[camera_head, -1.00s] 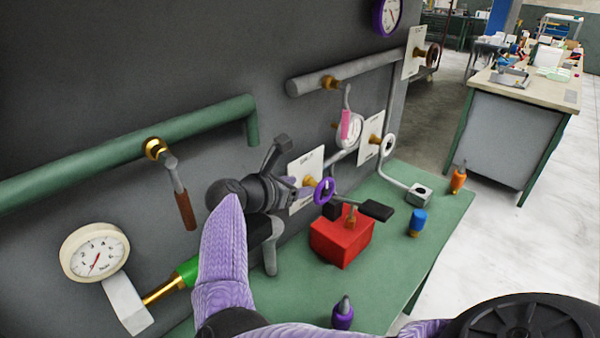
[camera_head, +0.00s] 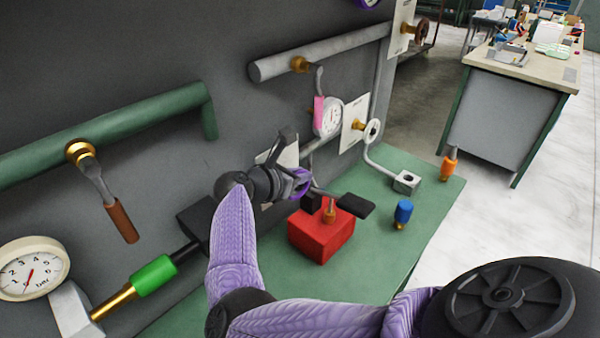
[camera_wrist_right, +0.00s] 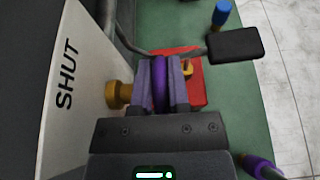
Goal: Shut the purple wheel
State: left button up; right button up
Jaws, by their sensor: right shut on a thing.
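The purple wheel (camera_head: 301,182) is on a brass stem in front of a white plate (camera_head: 284,158) on the grey wall. My right gripper (camera_head: 294,184) is at the wheel and partly hides it in the head view. In the right wrist view the wheel (camera_wrist_right: 160,85) stands edge-on between the two fingers of my right gripper (camera_wrist_right: 161,82), which is shut on it. The plate (camera_wrist_right: 72,95) there reads SHUT, and the brass stem (camera_wrist_right: 118,94) runs from it to the wheel. My left gripper is not in view.
A red box (camera_head: 320,236) with a black-handled lever (camera_head: 356,206) stands just beyond the gripper on the green bench (camera_head: 270,290). Blue (camera_head: 403,213) and orange (camera_head: 449,163) pieces stand farther right. Pipes, gauges and a brown-handled valve (camera_head: 122,222) line the wall.

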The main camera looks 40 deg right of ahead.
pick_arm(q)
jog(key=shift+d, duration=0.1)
pick_arm(e)
grip_shut()
jog(key=shift+d+r+y+p, duration=0.1)
jog(key=shift+r+y+p, duration=0.1)
jog(key=shift+y+p, duration=0.35)
jog(key=shift+f, duration=0.2)
jog(key=o, duration=0.6)
grip_release()
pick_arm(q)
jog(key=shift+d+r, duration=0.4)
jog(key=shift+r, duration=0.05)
pick_arm(e)
jog(key=shift+o, duration=0.2)
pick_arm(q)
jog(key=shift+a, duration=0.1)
